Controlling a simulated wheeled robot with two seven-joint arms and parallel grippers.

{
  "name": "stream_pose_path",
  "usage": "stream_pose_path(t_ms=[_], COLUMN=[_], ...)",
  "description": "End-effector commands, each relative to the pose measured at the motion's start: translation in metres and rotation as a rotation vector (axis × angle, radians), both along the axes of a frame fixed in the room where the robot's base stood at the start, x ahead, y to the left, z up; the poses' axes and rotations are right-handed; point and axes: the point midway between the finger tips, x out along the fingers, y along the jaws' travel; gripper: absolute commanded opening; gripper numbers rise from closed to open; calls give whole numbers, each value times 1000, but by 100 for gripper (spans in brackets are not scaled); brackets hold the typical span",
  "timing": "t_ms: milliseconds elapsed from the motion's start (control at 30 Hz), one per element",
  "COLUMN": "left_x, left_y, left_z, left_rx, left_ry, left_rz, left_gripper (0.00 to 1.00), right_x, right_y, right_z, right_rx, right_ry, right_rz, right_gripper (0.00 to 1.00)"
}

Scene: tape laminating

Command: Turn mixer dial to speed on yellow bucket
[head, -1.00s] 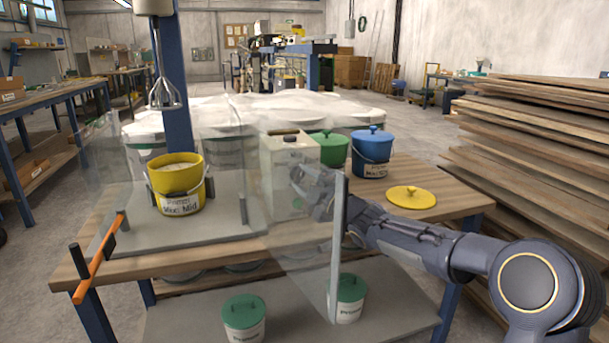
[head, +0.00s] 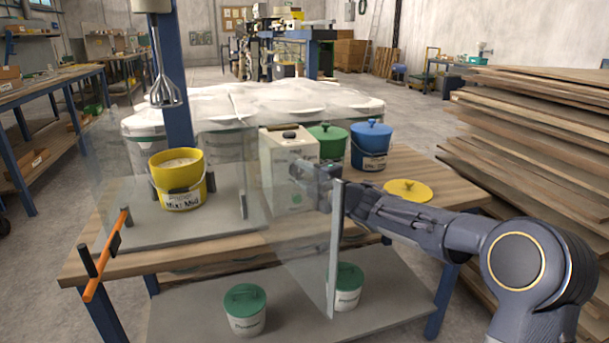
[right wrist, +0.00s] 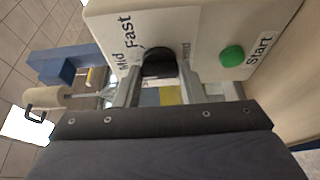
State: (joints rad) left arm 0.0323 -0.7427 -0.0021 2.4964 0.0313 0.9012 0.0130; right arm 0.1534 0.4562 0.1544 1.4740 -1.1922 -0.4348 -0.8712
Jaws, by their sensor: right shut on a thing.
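The yellow bucket (head: 177,178) stands upright and open on the grey mixer base, under the raised whisk (head: 163,80); its label reads "Mix: Mid". The cream control box (head: 287,160) stands to its right. In the right wrist view, the box face (right wrist: 205,25) carries a black dial (right wrist: 158,64), the words "Mid" and "Fast" beside it, another partly hidden label, and a green Start button (right wrist: 232,56). My right gripper (right wrist: 160,82) is shut on the dial, with a finger on each side. It also shows in the head view (head: 322,182). The dial's pointer is hard to make out. My left gripper is out of view.
Clear guard panels (head: 335,250) stand around the mixer, one close to my right forearm. Green (head: 327,143) and blue (head: 370,148) lidded buckets and a yellow lid (head: 408,190) are on the table. An orange handle (head: 107,255) is at front left. Stacked boards (head: 550,150) fill the right.

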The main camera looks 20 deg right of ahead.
Motion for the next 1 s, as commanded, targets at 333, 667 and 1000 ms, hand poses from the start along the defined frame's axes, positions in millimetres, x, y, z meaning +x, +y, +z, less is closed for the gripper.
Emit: stream_pose_path(t_ms=[333, 667, 1000], left_x=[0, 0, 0], left_y=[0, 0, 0], left_z=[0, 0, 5], left_rx=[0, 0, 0], left_ry=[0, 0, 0], left_rz=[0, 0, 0], left_gripper=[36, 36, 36], right_x=[0, -3, -52], right_y=[0, -2, -24], right_z=[-1, 0, 1], right_rx=[0, 1, 0], right_ry=[1, 0, 1], right_rz=[1, 0, -2], right_gripper=[58, 58, 58])
